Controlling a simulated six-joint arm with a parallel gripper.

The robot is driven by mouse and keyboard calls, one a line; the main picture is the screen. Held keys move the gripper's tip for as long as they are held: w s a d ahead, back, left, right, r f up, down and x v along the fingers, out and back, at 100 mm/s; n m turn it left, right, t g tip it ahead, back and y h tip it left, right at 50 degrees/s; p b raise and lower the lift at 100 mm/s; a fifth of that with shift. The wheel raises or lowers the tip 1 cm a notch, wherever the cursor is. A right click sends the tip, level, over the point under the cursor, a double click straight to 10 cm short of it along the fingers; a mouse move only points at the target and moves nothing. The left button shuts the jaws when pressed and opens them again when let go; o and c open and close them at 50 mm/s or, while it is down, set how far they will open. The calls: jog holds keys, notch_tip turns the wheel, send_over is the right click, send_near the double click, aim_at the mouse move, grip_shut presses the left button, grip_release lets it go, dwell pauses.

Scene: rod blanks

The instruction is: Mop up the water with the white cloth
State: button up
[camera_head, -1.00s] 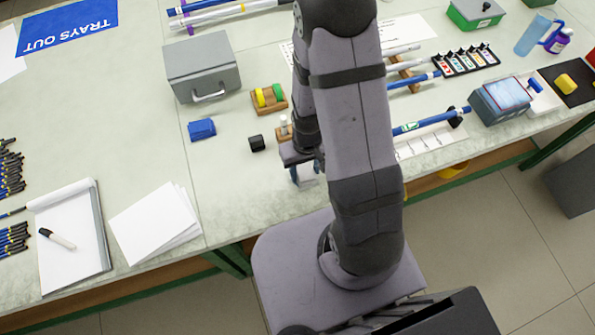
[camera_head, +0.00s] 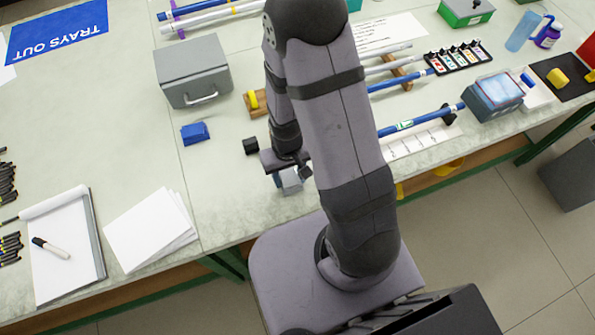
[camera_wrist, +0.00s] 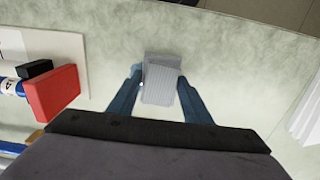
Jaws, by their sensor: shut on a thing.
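The white cloth (camera_wrist: 162,84) shows in the wrist view as a pale grey-white, ribbed folded pad between my two blue fingers. My gripper (camera_wrist: 161,76) is shut on it, close over the pale mottled bench top; I cannot tell whether the cloth touches the surface. In the head view my gripper (camera_head: 288,183) is near the bench's front edge, with the pale cloth (camera_head: 291,180) partly hidden by my arm. I cannot make out the water in either view.
A black block (camera_head: 251,146) and a blue block (camera_head: 195,133) lie left of my gripper. A grey metal box (camera_head: 193,72) stands behind them. White paper sheets (camera_head: 151,230) lie at the front left. The wrist view shows a red block (camera_wrist: 52,95) at left.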

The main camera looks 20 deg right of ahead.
jog(key=shift+a+f, duration=0.1)
jog(key=shift+a, duration=0.4)
jog(key=shift+d, duration=2.8)
jog(key=shift+d+p, duration=0.3)
jog(key=shift+d, duration=0.5)
jog(key=shift+a, duration=3.35)
jog(key=shift+p, duration=0.3)
jog(key=shift+d, duration=3.45)
jog(key=a, duration=0.3)
jog(key=shift+a+p, duration=0.25)
jog(key=shift+p, duration=0.1)
jog(key=shift+a, duration=1.85)
jog(key=shift+r+p, duration=0.35)
jog(key=shift+p, duration=0.25)
notch_tip(320, 180, up, 2)
jog(key=shift+w+r+p, duration=0.1)
jog(key=shift+p, duration=0.3)
jog(key=shift+r+p, duration=0.7)
jog(key=shift+r, duration=0.05)
notch_tip(320, 180, up, 4)
jog(key=p, duration=0.3)
jog(key=shift+p, duration=0.35)
